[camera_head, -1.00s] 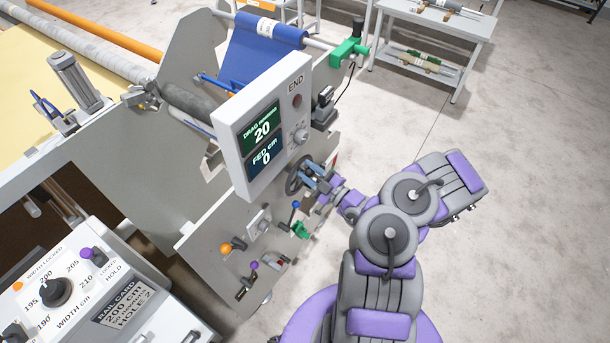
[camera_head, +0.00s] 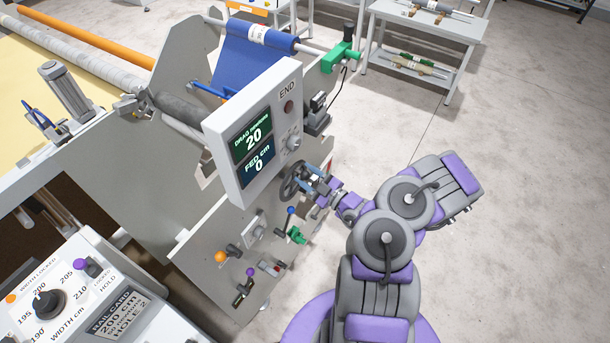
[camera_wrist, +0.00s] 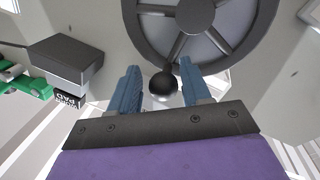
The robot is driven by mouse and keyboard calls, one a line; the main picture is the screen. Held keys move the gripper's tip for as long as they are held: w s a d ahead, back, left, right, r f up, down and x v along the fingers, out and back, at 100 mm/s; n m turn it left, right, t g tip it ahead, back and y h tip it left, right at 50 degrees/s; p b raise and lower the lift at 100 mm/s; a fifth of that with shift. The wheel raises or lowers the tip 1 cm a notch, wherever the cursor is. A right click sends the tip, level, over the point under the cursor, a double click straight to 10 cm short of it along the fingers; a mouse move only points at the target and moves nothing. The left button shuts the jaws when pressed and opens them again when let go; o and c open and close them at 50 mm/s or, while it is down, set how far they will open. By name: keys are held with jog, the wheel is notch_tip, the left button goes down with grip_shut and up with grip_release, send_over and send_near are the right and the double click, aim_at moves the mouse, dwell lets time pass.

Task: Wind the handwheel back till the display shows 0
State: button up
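The dark spoked handwheel (camera_head: 291,181) is on the machine's side plate, just below the display box. It also shows in the wrist view (camera_wrist: 264,22), with its round black knob (camera_wrist: 163,84) at the lower rim. My gripper (camera_head: 312,180) is at the wheel's right side. In the wrist view my gripper's two blue fingers (camera_wrist: 160,92) stand apart on either side of the knob, with gaps visible. The display (camera_head: 256,155) reads DRAG 20 on its green upper panel and FED cm 0 on its blue lower panel.
A blue-knobbed lever (camera_head: 290,211), a green part (camera_head: 297,235), an orange knob (camera_head: 220,257) and a purple knob (camera_head: 250,271) sit below the wheel. A control panel (camera_head: 132,262) is at lower left. The floor (camera_head: 520,150) on the right is clear.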

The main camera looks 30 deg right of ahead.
jog(key=shift+o, duration=0.7)
jog(key=shift+d+r, duration=0.1)
jog(key=shift+d, duration=0.05)
jog(key=shift+s+a, duration=0.1)
jog(key=shift+a, duration=0.25)
jog(key=shift+s, duration=0.3)
jog(key=d+p+v, duration=0.1)
jog(key=p+v, duration=0.2)
jog(key=v, duration=1.4)
jog(key=shift+w, duration=0.3)
jog(key=shift+a, duration=0.1)
